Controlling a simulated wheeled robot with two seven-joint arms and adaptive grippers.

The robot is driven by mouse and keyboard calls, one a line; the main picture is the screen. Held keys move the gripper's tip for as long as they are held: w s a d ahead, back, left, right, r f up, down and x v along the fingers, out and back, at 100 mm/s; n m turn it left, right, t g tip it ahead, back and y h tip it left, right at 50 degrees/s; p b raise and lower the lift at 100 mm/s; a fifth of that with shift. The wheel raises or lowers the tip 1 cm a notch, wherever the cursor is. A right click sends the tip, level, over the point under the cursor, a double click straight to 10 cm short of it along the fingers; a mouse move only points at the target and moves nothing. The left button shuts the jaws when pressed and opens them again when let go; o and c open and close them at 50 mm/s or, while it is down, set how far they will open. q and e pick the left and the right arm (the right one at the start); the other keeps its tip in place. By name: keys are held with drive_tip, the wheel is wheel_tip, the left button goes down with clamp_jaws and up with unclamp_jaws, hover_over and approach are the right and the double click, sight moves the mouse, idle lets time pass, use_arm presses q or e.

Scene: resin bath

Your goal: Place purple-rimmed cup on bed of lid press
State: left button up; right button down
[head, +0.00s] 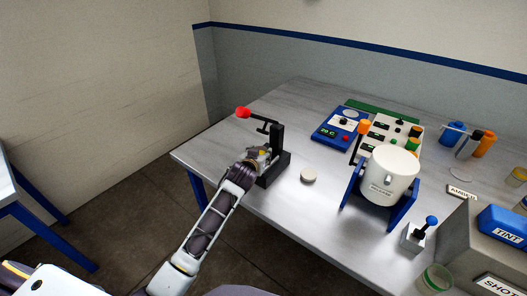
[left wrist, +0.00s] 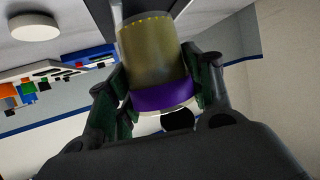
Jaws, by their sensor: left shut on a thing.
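The purple-rimmed cup (left wrist: 155,60) is a yellowish translucent cup with a purple band (left wrist: 163,97). My left gripper (left wrist: 152,88) is shut on it, one dark green finger on each side. The left wrist view looks inverted, and the cup appears roughly upright with its base close to a dark part of the lid press (left wrist: 98,12). I cannot tell whether they touch. In the head view the black lid press (head: 277,145) has a red-knobbed lever, and my left gripper (head: 259,157) is at its left side. The cup is mostly hidden there by the gripper. My right gripper is out of view.
A pale round disc (head: 308,175) lies right of the press. Farther right are a white pot in a blue stand (head: 352,190), a blue scale-like device (head: 335,128), a small joystick box (head: 414,236) and a grey box (head: 460,245). The table behind the press is clear.

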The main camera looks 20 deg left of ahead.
sight(263, 151)
use_arm(q)
drive_tip(key=shift+w+a+p, duration=0.15)
drive_tip(key=shift+w+p, duration=0.15)
drive_tip(key=shift+w, duration=2.85)
drive_tip(key=shift+f+p, duration=0.3)
drive_tip(key=shift+f, duration=1.45)
drive_tip(key=shift+f, duration=0.15)
drive_tip(key=o, duration=1)
drive_tip(key=shift+s, duration=0.1)
drive_tip(key=shift+b+v, duration=0.4)
drive_tip(key=shift+v, duration=5.6)
drive_tip(key=shift+a, duration=0.1)
